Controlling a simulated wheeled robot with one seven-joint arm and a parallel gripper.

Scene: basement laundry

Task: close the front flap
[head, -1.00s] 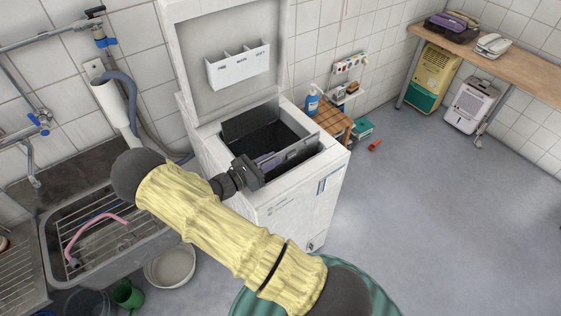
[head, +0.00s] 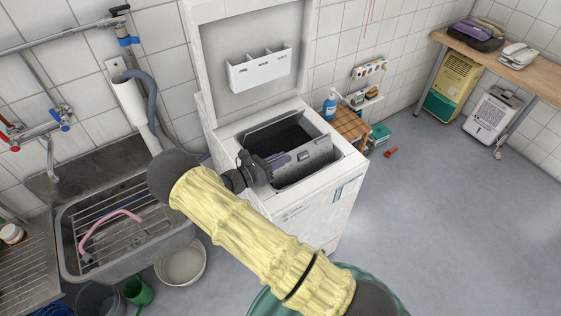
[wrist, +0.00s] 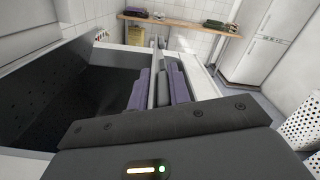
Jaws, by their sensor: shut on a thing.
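The white top-loading washer (head: 318,210) has its lid (head: 225,85) raised against the wall side. Its dark drum (head: 285,132) is open at the top. The front flap (head: 315,154), a grey metal panel with a small latch, stands tilted inside the opening, not lying flat over the drum. My gripper (head: 280,159) is shut on the left part of this flap. In the wrist view, purple finger pads (wrist: 160,92) sit on both sides of the thin flap edge. The rear flap (head: 258,136) is partly visible at the back of the opening.
A metal sink (head: 120,240) with a rack and pink hose is left of the washer. A white basin (head: 182,264) and a green can (head: 138,290) stand on the floor below it. A wooden stool (head: 352,124) is behind right.

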